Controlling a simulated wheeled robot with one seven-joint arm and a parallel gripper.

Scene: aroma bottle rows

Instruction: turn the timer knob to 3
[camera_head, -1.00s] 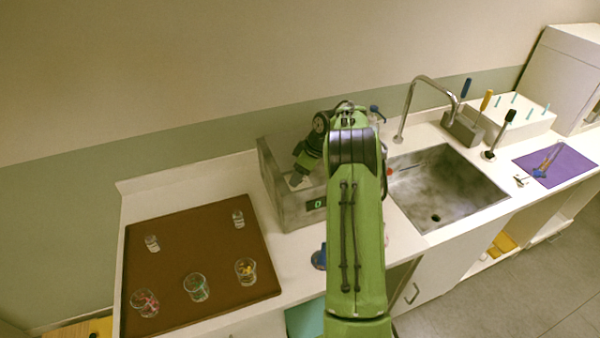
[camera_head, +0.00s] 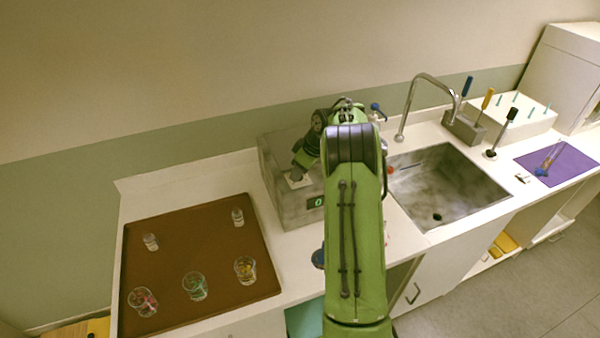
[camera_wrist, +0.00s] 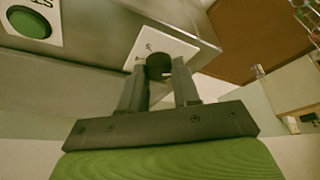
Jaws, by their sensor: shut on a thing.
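The timer knob (camera_wrist: 159,66) is a dark round knob on a white square plate (camera_wrist: 182,47) in the wrist view. My gripper (camera_wrist: 159,75) is shut on the knob, one finger on each side. In the head view, my gripper (camera_head: 298,172) reaches down onto the top of the grey box-shaped device (camera_head: 284,195), and my green arm hides part of that device. The knob's pointer and scale marks cannot be read.
A brown tray (camera_head: 190,250) with several small glass vessels lies at the left. A sink (camera_head: 440,185) with a tall faucet (camera_head: 408,105) is to the right. A purple mat (camera_head: 570,165) lies further right. A round green button (camera_wrist: 25,25) shows in the wrist view.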

